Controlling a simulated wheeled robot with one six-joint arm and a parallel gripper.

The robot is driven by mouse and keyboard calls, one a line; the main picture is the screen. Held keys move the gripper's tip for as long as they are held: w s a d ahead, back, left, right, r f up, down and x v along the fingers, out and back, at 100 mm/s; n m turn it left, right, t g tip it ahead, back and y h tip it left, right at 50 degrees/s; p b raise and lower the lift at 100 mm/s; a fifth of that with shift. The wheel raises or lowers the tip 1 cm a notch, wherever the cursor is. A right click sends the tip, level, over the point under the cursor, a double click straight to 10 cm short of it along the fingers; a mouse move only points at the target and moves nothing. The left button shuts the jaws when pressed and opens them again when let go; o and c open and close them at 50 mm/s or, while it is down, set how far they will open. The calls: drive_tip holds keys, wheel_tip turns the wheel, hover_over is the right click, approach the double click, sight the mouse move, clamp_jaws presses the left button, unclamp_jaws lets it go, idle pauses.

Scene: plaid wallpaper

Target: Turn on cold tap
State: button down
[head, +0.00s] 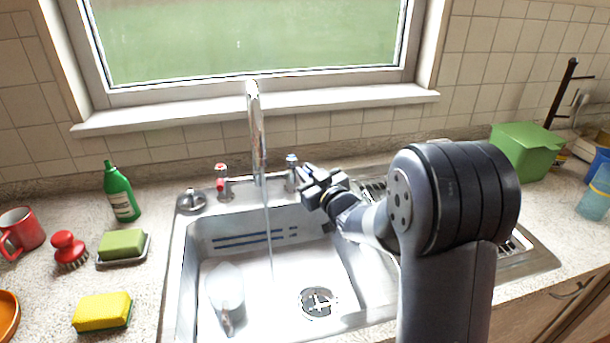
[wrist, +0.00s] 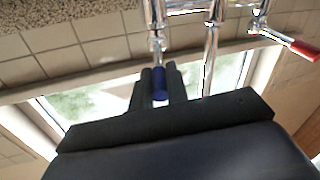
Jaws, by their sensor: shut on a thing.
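The cold tap (head: 292,172) has a blue mark on top and stands right of the tall chrome spout (head: 257,130). My gripper (head: 307,177) reaches it from the right. In the wrist view, the gripper's two dark fingers (wrist: 159,88) are shut on the blue handle (wrist: 160,84) of the cold tap. The hot tap (head: 221,180), marked red, stands left of the spout, and its red lever shows in the wrist view (wrist: 304,50). A thin stream of water (head: 269,235) runs from the spout into the sink.
The steel sink (head: 340,255) holds a pale scoop-like item (head: 226,288) and a drain (head: 318,301). A green bottle (head: 121,192), sponges (head: 102,312), a red brush (head: 68,249) and a red mug (head: 22,228) stand left. A green box (head: 527,150) stands right.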

drive_tip(key=shift+w+d+r+n+g+y+p, duration=0.1)
drive_tip(key=shift+w+d+n+g+y+p, duration=0.15)
drive_tip(key=shift+d+n+g+y+p, duration=0.25)
drive_tip(key=shift+w+d+r+n+g+y+p, duration=0.1)
drive_tip(key=shift+w+d+n+g+y+p, duration=0.1)
drive_tip(key=shift+n+y, duration=0.35)
drive_tip(key=shift+a, duration=0.1)
drive_tip(key=c, duration=1.4)
unclamp_jaws()
drive_tip(key=shift+f, duration=0.1)
drive_tip(key=shift+s+f, duration=0.1)
drive_tip(key=shift+s, duration=0.05)
drive_tip(key=b+v, duration=0.1)
drive_tip(key=v, duration=0.9)
drive_tip(key=shift+s+d, duration=0.15)
drive_tip(key=shift+d, duration=0.15)
